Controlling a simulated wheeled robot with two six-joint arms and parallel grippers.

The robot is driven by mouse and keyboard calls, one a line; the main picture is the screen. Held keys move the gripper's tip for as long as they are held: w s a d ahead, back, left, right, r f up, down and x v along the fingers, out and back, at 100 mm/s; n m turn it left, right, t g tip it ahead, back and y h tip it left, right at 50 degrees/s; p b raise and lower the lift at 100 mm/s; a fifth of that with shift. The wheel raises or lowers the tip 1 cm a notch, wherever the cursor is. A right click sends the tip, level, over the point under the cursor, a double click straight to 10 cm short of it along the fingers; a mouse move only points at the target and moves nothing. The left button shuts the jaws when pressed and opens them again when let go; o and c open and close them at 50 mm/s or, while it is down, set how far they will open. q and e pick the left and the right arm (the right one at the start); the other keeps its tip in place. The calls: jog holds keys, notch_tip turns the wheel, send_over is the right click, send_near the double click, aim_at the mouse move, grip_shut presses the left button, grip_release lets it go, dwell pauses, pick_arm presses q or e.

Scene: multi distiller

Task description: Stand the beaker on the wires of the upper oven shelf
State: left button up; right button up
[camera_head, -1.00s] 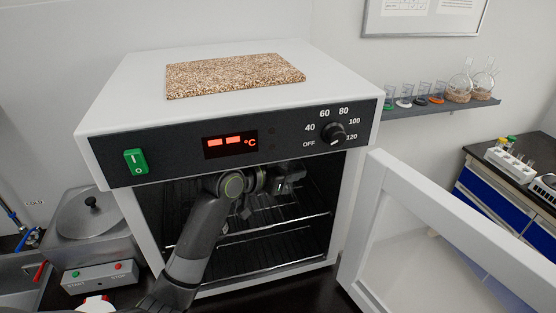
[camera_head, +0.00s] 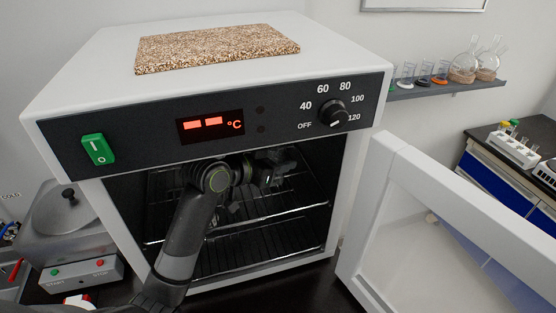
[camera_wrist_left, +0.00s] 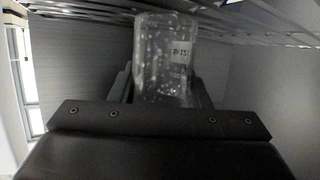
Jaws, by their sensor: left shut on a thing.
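The clear glass beaker (camera_wrist_left: 165,55) with a white label is between the fingers of my left gripper (camera_wrist_left: 162,88) in the left wrist view. The gripper is shut on it. In the head view my left gripper (camera_head: 276,168) is inside the open oven (camera_head: 335,215), near the upper wire shelf (camera_head: 302,209). I cannot make out the beaker there. Shelf wires (camera_wrist_left: 262,22) run along the top of the wrist view, close to the beaker's upper end; I cannot tell whether they touch. My right gripper is not in view.
The oven door (camera_head: 400,190) stands open at the right. The control panel (camera_head: 270,118) overhangs my left arm. A lower wire shelf (camera_head: 235,262) shows below the upper one. A covered metal bath (camera_head: 70,230) stands to the left of the oven.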

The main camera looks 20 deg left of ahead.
pick_arm(q)
jog(key=shift+s, duration=0.15)
jog(key=o, duration=0.6)
jog(key=shift+f, duration=0.1)
jog(key=o, duration=0.4)
jog(key=shift+w, duration=0.2)
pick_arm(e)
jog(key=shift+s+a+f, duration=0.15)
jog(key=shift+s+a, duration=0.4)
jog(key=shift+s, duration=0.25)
pick_arm(q)
jog(key=shift+s, duration=0.1)
